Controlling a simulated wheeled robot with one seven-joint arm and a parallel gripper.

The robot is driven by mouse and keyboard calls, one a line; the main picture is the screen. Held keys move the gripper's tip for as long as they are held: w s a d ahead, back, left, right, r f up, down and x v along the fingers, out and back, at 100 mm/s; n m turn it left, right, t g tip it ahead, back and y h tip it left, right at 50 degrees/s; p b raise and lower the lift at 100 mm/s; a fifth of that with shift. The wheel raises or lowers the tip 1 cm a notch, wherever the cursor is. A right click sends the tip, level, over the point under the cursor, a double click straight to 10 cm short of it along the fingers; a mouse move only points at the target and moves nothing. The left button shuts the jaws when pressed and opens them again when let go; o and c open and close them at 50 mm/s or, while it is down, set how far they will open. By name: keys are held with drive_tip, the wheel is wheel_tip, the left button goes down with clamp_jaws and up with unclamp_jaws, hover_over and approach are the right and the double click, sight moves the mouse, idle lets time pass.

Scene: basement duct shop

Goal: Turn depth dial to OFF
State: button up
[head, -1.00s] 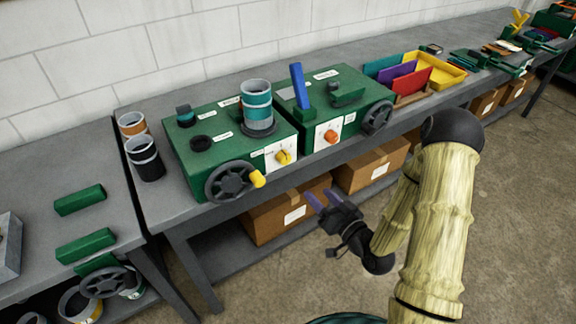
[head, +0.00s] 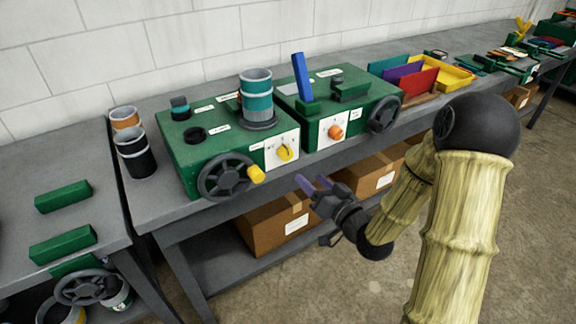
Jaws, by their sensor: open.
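Two green machine boxes stand side by side on the bench. The left box (head: 200,150) has a yellow dial (head: 285,153) on a white plate at its front. The right box (head: 364,108) has an orange dial (head: 335,132) on a white plate. The plate lettering is too small to read, so I cannot tell which is the depth dial or where either points. My gripper (head: 313,182) is open and empty, its purple fingertips pointing up-left. In the picture it is below the two dials, in front of the bench, touching neither.
A handwheel with a yellow knob (head: 256,174) sticks out left of the yellow dial. Another handwheel (head: 384,115) is right of the orange dial. Cardboard boxes (head: 278,222) fill the lower shelf. The bench's front edge (head: 222,209) runs below the machines. Open floor lies at the right.

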sight(288, 157)
drive_tip(key=p+x, duration=0.2)
drive_tip(key=x, duration=0.9)
drive_tip(key=shift+w+a, duration=0.25)
drive_tip(key=c, duration=1)
